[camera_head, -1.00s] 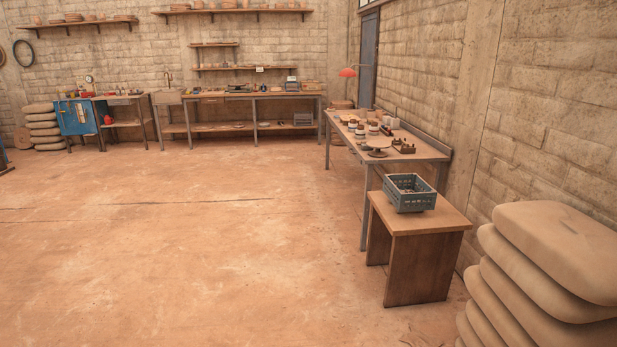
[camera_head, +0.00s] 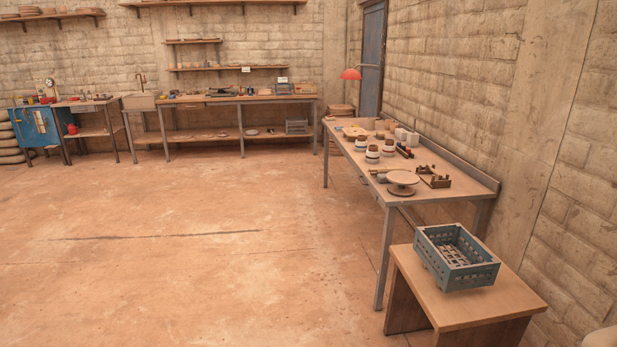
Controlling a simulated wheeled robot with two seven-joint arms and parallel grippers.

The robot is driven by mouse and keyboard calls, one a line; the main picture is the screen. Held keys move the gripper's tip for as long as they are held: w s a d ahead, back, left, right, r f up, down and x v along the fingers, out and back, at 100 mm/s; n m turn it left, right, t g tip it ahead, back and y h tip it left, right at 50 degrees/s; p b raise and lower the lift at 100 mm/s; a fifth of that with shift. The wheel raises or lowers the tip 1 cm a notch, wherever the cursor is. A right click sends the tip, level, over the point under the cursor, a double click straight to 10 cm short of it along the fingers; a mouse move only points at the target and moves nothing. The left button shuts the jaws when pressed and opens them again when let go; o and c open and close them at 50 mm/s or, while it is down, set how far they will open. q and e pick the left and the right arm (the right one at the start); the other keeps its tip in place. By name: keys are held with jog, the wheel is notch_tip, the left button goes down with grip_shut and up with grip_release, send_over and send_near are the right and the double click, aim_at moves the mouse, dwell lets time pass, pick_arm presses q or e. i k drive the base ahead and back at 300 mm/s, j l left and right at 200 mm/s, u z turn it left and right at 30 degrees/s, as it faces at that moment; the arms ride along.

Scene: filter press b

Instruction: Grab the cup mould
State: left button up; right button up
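I cannot make out for certain which thing is the cup mould. On the long work table (camera_head: 440,197) along the right wall stand several small white-and-dark round pots (camera_head: 372,153) and a few pale blocks (camera_head: 401,133), too small to identify surely. A round turntable (camera_head: 402,178) stands near the table's close end, beside a small wooden-and-metal tool (camera_head: 434,177). Neither of my grippers shows in the head view.
A blue-grey crate (camera_head: 468,276) sits on a low wooden stand (camera_head: 415,286) at the lower right. A bench (camera_head: 205,99) with shelves runs along the back wall. A blue cabinet (camera_head: 38,126) stands far left. The floor (camera_head: 190,260) in the middle is clear.

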aim_at(387, 152)
jog(key=i, duration=6.35)
jog(key=i+z, duration=0.3)
jog(key=i, duration=0.15)
jog(key=i+j+z, duration=0.25)
jog(key=i, duration=0.2)
jog(key=i+j+z, duration=0.3)
jog(key=i+z, duration=0.1)
jog(key=z, duration=2.25)
